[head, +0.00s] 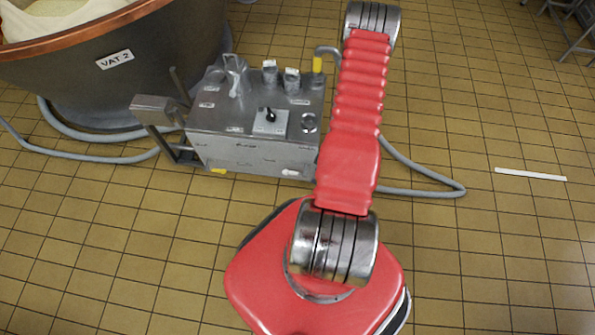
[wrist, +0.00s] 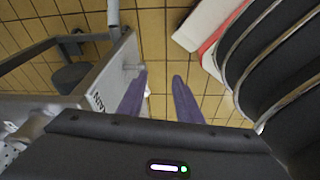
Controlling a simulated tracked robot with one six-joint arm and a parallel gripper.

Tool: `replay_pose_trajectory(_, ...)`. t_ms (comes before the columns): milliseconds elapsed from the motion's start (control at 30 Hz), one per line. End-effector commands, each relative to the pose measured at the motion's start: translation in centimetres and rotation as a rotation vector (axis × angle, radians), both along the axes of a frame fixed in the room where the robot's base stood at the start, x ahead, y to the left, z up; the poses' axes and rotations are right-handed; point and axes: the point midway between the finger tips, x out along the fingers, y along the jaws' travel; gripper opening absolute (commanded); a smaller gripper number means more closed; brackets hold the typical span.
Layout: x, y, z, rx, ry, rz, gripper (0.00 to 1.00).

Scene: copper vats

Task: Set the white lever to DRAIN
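A grey metal control box (head: 222,118) stands on the floor left of my red arm in the head view. A pale upright handle (head: 234,76) is at its back left; I cannot tell whether it is the white lever. A black knob (head: 269,115) sits on a light plate on its top. The small labels are unreadable. In the wrist view my gripper (wrist: 159,77) is open, its two dark purple fingers apart with only floor showing between them. A pale panel (wrist: 90,80) with a partly hidden label is just left of the fingers. The head view does not show my gripper.
A large copper-rimmed vat (head: 115,60) marked VAT 2 stands behind the box on the left. A grey hose (head: 90,158) runs along the floor, and a bracket (head: 152,103) sticks out from the box's left side. A white strip (head: 530,174) lies on clear tiles at right.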

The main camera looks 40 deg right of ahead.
Motion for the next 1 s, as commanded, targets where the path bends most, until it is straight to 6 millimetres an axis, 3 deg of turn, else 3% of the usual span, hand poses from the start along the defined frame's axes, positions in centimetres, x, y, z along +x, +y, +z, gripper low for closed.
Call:
replay_pose_trajectory(100, 2.5, 0.0, 0.1, -0.024, -0.113, 0.102, 0.32)
replay_pose_trajectory(267, 4.5, -0.1, 0.8, -0.054, -0.199, 0.185, 0.32)
replay_pose_trajectory(700, 4.7, -0.1, 0.7, -0.059, -0.208, 0.198, 0.32)
replay_pose_trajectory(1000, 5.6, 0.2, -1.4, -0.057, -0.207, 0.199, 0.32)
